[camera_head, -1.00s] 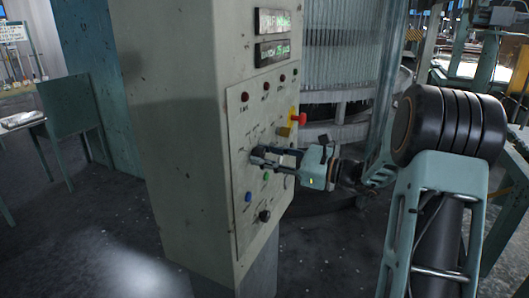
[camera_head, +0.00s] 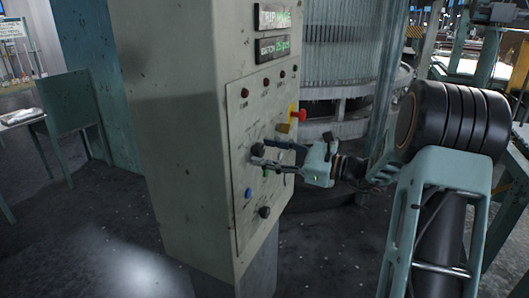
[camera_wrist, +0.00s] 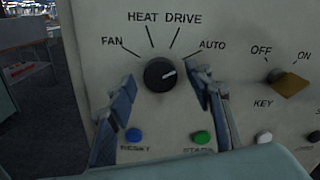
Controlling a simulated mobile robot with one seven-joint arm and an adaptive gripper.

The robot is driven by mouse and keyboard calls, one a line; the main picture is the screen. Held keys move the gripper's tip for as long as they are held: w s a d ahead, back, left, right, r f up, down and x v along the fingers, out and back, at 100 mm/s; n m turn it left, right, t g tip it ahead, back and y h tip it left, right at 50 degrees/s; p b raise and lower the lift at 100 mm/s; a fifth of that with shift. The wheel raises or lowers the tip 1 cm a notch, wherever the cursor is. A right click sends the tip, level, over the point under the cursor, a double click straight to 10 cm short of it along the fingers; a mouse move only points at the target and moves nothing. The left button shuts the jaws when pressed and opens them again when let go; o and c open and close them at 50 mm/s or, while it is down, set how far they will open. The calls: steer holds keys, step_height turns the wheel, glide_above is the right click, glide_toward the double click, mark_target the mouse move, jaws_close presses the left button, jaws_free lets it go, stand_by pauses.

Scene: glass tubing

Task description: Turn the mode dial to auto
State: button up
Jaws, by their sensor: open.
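The mode dial (camera_wrist: 158,76) is a round black knob on the cream control panel (camera_wrist: 240,30). Marks for FAN, HEAT, DRIVE and AUTO fan out above it. Its white pointer line points right and slightly up, near the AUTO mark or a little below it. My gripper (camera_wrist: 162,84) is open, with one finger on the left of the dial and one on the right. Gaps show between the fingers and the knob. In the head view my gripper (camera_head: 258,154) is at the panel's front face, its fingers spread.
Below the dial are a blue RESET button (camera_wrist: 133,135) and a green START button (camera_wrist: 201,137). A yellow-brown key switch (camera_wrist: 290,84) is to the right. In the head view a red knob on a yellow base (camera_head: 301,115) juts out above my gripper.

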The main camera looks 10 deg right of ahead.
steer(key=v, duration=1.1)
